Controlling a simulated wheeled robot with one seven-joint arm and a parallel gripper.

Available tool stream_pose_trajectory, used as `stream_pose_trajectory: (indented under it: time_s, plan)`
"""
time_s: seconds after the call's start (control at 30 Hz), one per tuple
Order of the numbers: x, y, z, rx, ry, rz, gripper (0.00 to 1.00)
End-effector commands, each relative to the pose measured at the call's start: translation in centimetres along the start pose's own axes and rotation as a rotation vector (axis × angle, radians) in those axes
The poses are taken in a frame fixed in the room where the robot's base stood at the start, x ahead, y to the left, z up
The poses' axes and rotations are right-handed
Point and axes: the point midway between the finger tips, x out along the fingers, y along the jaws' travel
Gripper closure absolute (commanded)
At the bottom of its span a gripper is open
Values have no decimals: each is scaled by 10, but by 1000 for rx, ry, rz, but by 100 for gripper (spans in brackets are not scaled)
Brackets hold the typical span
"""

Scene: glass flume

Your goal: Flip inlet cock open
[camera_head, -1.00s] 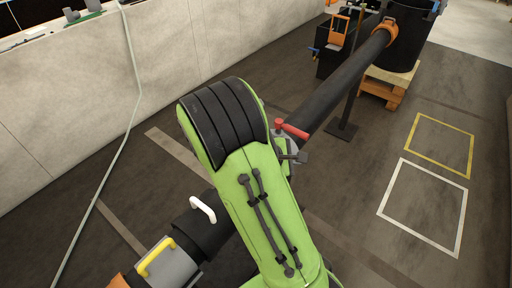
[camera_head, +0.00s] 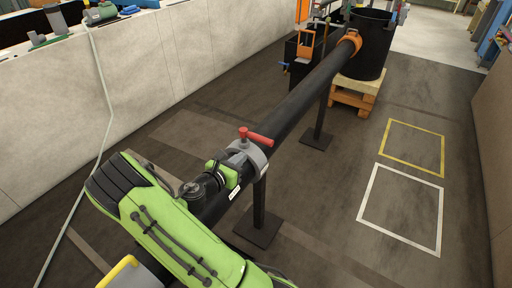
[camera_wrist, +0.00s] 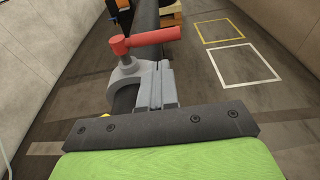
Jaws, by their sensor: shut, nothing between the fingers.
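The inlet cock has a red lever (camera_head: 257,136) on a grey body (camera_head: 252,152) around the dark pipe. The lever also shows in the wrist view (camera_wrist: 150,38), lying roughly crosswise to the pipe, its free end to the right. The cock's grey body (camera_wrist: 125,75) shows below it. My gripper (camera_wrist: 158,82) is shut and empty, its grey fingers together just in front of the cock, below the lever. In the head view my gripper (camera_head: 238,162) is close to the near side of the cock; whether it touches is unclear.
The dark pipe (camera_head: 305,98) runs back to a black tank (camera_head: 368,45) on a wooden pallet (camera_head: 352,99). A pipe stand (camera_head: 258,215) is below the cock. A pale wall (camera_head: 150,70) lies left. Floor with white (camera_head: 362,206) and yellow outlines is clear at right.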

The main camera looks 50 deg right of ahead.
Motion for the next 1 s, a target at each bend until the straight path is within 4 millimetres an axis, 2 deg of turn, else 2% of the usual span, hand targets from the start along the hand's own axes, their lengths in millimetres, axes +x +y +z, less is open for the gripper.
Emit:
stream_pose_trajectory:
  time_s: [0.03, 0.2, 0.43, 0.6, 1.0]
  plan:
    - [13, -2, -2, 4, -1, -6, 100]
    - [50, -1, -3, 5, 0, -4, 100]
    - [92, -1, -2, 4, -1, -2, 100]
    - [104, 0, -1, 1, 0, -1, 100]
    - [104, 1, 0, -1, 0, 5, 100]
